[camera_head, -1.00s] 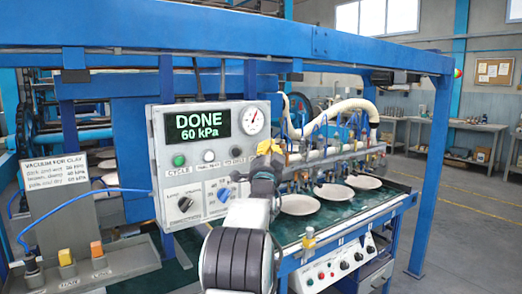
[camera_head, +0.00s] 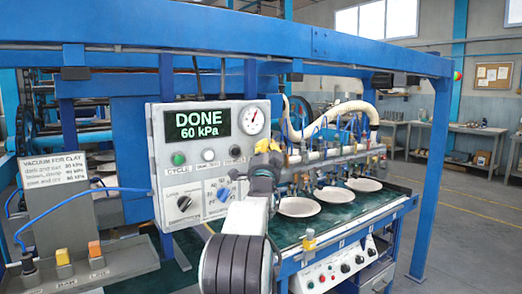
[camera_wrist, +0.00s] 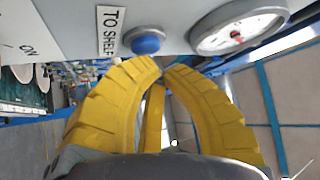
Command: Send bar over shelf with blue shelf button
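The grey control panel (camera_head: 153,165) stands upright, and its display (camera_head: 197,124) reads DONE, 60 kPa. In the wrist view a round blue button (camera_wrist: 147,41) sits next to a TO SHELF label (camera_wrist: 110,30). The bar (camera_head: 340,153) with suction cups hangs over white plates (camera_head: 300,207) on the green conveyor.
A round gauge (camera_head: 253,120) is above the button. A green button (camera_head: 179,159), a white button (camera_head: 208,155) and two knobs are on the same panel. A blue frame beam (camera_head: 380,55) crosses above. A grey box (camera_head: 65,200) with a sign stands at left.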

